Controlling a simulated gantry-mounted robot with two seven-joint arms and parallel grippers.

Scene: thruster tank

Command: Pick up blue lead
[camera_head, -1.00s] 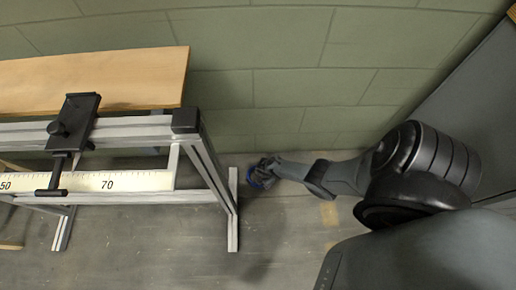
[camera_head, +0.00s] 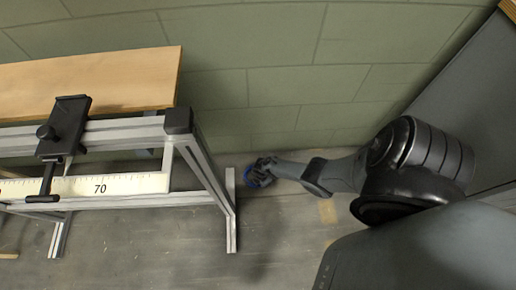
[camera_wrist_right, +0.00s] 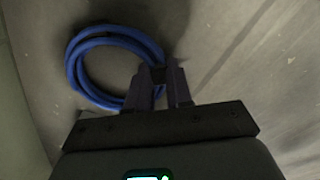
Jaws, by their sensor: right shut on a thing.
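The blue lead (camera_wrist_right: 78,62) is a coiled loop of blue cable, seen clearly in the right wrist view. In the head view the blue lead (camera_head: 252,178) is a small patch of blue beside the right gripper, near the foot of the frame. My right gripper (camera_wrist_right: 160,76) is shut on the lead at the right side of the coil. It also shows in the head view (camera_head: 264,168), low down near the wall. The rest of the coil hangs out beyond the fingers. Whether it touches the floor I cannot tell. My left gripper is not in view.
An aluminium frame (camera_head: 232,205) with a white scale (camera_head: 125,184) and black clamp (camera_head: 62,125) stands on the left. A wooden board (camera_head: 90,80) lies behind it. A green block wall (camera_head: 290,55) runs behind. A dark grey surface (camera_head: 455,100) is at right. Floor is clear in front.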

